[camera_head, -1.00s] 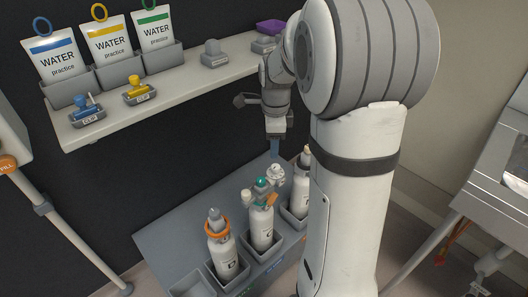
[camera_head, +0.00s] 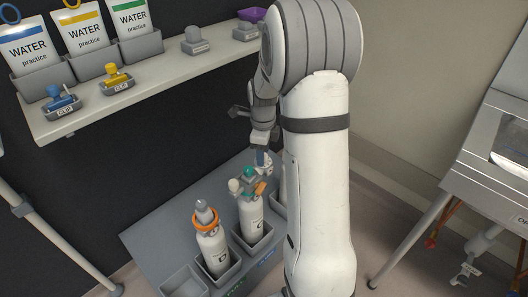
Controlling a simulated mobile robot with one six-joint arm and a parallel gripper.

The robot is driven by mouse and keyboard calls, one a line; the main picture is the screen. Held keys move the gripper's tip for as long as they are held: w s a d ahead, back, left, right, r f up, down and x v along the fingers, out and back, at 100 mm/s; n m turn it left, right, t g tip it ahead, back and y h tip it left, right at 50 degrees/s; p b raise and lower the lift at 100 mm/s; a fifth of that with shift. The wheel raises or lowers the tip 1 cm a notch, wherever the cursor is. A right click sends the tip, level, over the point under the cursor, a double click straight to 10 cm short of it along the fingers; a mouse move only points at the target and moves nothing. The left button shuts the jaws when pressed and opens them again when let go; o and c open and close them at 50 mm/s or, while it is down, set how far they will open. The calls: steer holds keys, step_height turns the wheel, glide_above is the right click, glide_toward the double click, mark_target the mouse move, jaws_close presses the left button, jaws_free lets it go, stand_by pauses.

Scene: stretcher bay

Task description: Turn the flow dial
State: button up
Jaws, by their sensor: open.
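A white bottle (camera_head: 251,222) stands in a grey holder on the low grey bench. A fitting on its top carries a green knob (camera_head: 250,172), a small white round part at its left and an orange part (camera_head: 261,188) at its right. Which of these is the flow dial I cannot tell. My gripper (camera_head: 263,152) is open and points down, just behind and above this fitting. A small white round part (camera_head: 265,161) shows right at its fingertips; whether they touch it I cannot tell. My arm hides the area to the right.
A second bottle (camera_head: 212,247) with an orange ring stands at the left, beside an empty holder (camera_head: 184,284). A shelf (camera_head: 160,78) above holds water bags (camera_head: 82,32), a blue clip and a yellow clip (camera_head: 117,78). A stretcher (camera_head: 500,185) stands at the right.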

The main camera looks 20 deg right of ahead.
steer(key=c, duration=1)
steer(key=shift+n, duration=0.4)
steer(key=n+p, duration=0.1)
steer(key=n, duration=0.3)
steer(key=shift+r, duration=0.1)
steer(key=n+p, duration=0.1)
steer(key=n, duration=0.4)
steer(key=n+p, duration=0.1)
steer(key=n, duration=0.6)
steer(key=shift+w+n, duration=0.1)
steer(key=shift+n, duration=0.2)
steer(key=n, duration=0.6)
steer(key=shift+n, duration=0.3)
